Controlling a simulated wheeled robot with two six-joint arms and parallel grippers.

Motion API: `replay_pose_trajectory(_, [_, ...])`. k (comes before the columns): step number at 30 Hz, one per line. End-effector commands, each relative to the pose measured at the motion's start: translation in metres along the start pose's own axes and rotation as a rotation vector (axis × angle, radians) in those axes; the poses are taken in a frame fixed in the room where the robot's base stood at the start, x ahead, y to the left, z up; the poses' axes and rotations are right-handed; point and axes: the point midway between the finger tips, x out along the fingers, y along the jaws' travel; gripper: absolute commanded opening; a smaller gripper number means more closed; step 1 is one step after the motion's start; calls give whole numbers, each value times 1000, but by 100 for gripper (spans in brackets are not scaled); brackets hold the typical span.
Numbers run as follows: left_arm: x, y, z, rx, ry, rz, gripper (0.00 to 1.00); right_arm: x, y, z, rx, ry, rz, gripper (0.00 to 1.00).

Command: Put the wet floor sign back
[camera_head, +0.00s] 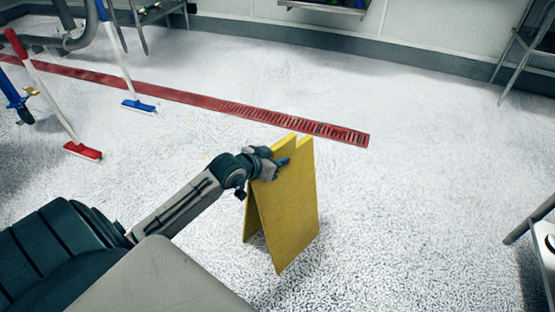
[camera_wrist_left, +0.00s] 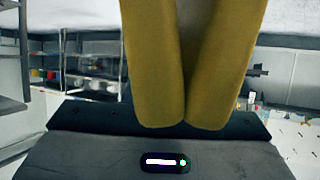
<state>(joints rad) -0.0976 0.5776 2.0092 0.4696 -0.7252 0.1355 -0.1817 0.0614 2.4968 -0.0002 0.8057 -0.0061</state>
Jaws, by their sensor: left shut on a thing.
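The wet floor sign (camera_head: 290,210) is a yellow folding A-frame board, upright and spread, in the middle of the head view. My left gripper (camera_head: 279,163) is shut on its top edge, reaching in from the left. From this angle I cannot tell whether the feet of the sign touch the floor. In the left wrist view the two yellow panels of the sign (camera_wrist_left: 207,70) fill the upper middle, close to the camera, and the fingers are not distinct there. My right gripper is not in view.
A red floor drain grate (camera_head: 230,107) runs across behind the sign. A red-headed brush (camera_head: 82,151) and a blue-headed brush (camera_head: 139,106) stand at the left. A metal table (camera_head: 540,232) is at the right edge. The white floor around the sign is clear.

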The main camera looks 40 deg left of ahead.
Motion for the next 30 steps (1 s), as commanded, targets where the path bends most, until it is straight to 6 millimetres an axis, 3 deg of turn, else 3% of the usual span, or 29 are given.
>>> replay_pose_trajectory(1, [0, 0, 0, 0, -1, 0, 26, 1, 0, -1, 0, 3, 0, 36])
replay_pose_trajectory(4, [0, 0, 0, 0, -1, 0, 46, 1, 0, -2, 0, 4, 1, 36])
replay_pose_trajectory(16, [-7, -1, -1, 3, -2, -1, 47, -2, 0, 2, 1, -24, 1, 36])
replay_pose_trajectory(30, [-87, -1, -3, 6, -5, -1, 47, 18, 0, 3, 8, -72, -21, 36])
